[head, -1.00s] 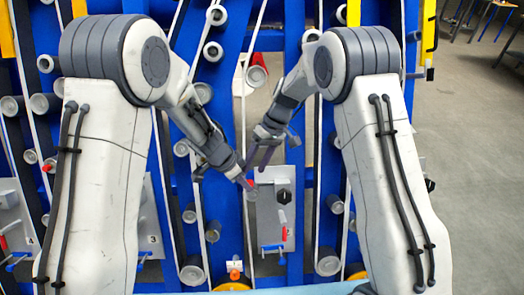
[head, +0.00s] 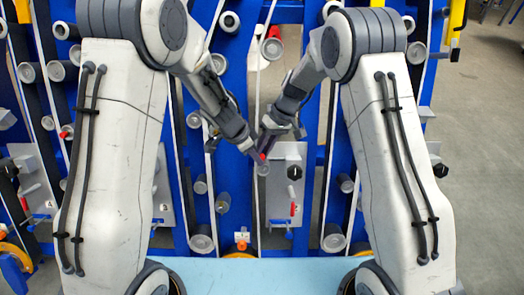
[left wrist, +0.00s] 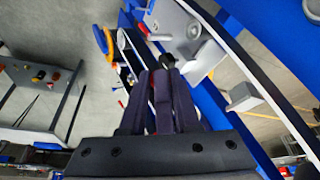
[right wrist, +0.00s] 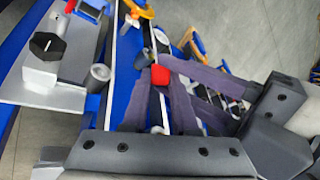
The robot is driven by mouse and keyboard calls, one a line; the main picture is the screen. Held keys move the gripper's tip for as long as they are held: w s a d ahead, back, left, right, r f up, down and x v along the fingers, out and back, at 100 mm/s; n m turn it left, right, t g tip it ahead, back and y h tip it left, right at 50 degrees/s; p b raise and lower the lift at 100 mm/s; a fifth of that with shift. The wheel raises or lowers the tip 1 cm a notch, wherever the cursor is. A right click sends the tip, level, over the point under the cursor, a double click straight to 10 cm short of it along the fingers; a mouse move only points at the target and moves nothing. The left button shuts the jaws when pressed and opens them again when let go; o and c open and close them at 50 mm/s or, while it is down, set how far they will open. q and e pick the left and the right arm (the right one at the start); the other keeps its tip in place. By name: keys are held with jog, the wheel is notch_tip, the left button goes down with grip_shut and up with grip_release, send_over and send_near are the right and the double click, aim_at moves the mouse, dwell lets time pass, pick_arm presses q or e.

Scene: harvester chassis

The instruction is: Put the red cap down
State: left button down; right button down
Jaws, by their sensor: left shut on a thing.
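The small red cap (head: 261,157) is at the tip of my left gripper (head: 253,148), which is shut on it. The right wrist view also shows the cap (right wrist: 160,76) at the ends of the left fingers, which come in from the right. In the left wrist view the fingers (left wrist: 162,100) point away from the camera, and I cannot make out the cap. My right gripper (head: 281,134) is close beside the left one. In the right wrist view its fingers (right wrist: 163,105) stand apart with nothing held, near the left fingers.
A grey panel (head: 282,185) with a black knob (head: 295,172), a red-handled lever (head: 293,209) and a grey stub (right wrist: 98,76) stands close by the grippers. Blue frame beams, white belts and grey rollers surround it. A light blue surface (head: 215,270) lies at the front.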

pick_arm(q)
jog(key=c, duration=0.6)
grip_release()
pick_arm(e)
jog(key=shift+s+a+r, duration=0.1)
jog(key=shift+a+r, duration=0.05)
pick_arm(q)
jog(key=shift+o, duration=0.2)
